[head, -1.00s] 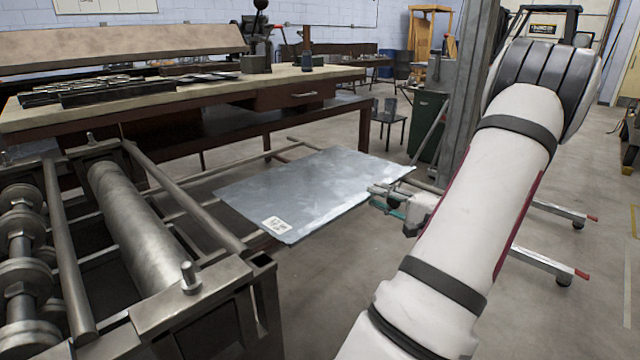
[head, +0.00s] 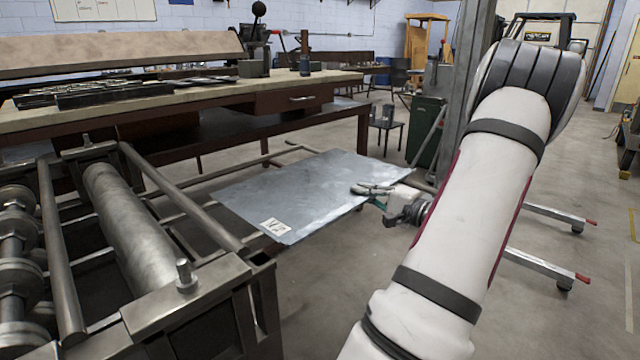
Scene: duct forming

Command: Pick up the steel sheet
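The steel sheet (head: 305,188) is a flat grey plate with a white printed label near its front corner. It lies level on the rails beside the roller machine, and its right part extends past them. My gripper (head: 372,190) is at the sheet's right edge, reaching in from the right. One finger shows over the sheet's top face, and a green part shows just below the edge. The sheet hides part of the lower finger, so I cannot tell whether the fingers are closed on it.
The roller machine (head: 130,230) with its steel frame stands at the left front. A long workbench (head: 200,110) with tools runs behind the sheet. A grey column (head: 468,90) and a green bin (head: 426,130) stand behind my arm. The floor to the right is mostly clear.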

